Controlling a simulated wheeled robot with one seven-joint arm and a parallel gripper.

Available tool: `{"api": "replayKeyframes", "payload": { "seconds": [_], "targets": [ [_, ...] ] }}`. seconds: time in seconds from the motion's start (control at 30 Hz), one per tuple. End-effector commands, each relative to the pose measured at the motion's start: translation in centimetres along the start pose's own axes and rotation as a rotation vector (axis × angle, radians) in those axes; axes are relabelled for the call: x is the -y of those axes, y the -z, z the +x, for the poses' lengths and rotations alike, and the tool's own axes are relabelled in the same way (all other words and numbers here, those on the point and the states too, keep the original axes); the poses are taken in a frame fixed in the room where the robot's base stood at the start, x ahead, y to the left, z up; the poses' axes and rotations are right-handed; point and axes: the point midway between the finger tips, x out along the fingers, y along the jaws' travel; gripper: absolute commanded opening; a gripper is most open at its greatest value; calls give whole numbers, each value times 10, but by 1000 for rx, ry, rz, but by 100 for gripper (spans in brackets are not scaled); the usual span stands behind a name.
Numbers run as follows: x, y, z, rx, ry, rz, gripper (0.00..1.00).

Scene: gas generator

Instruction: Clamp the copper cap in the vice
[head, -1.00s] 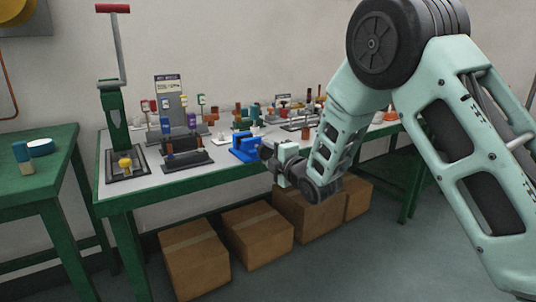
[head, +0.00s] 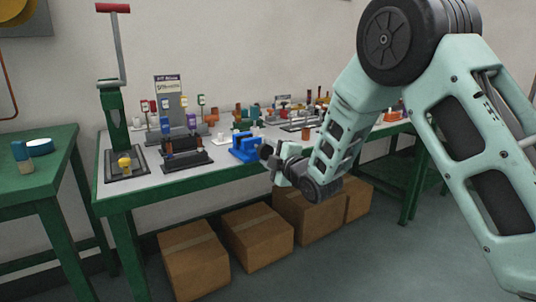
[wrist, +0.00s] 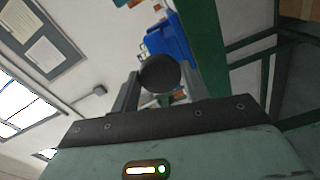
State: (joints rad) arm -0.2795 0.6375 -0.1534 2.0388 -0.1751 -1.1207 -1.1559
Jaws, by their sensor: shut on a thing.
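The blue vice (head: 243,147) sits near the front edge of the workbench. In the wrist view the blue vice (wrist: 168,42) is beyond the fingers. My gripper (head: 267,152) is at the vice's right side, over the bench's front edge. In the wrist view my gripper (wrist: 160,88) is shut on a dark round knob (wrist: 160,73), which appears to be on the near end of the vice. I cannot make out a copper cap in the vice jaws. A small brown cylinder (head: 306,133) stands on the bench right of the vice.
A dark rack with coloured parts (head: 187,155) stands left of the vice, and a green lever press (head: 116,120) at the bench's left end. Several cardboard boxes (head: 258,236) lie under the bench. A second green table (head: 38,180) is at the left.

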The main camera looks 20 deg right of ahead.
Motion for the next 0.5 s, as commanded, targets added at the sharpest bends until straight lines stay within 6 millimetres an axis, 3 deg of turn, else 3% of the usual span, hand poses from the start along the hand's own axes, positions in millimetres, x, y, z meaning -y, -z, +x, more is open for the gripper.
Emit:
{"api": "replayKeyframes", "payload": {
  "seconds": [0.23, 0.5],
  "targets": [
    [1, -1, 0, 1, 1, 21, 22],
    [1, -1, 0, 1, 0, 201, 22]
  ]
}}
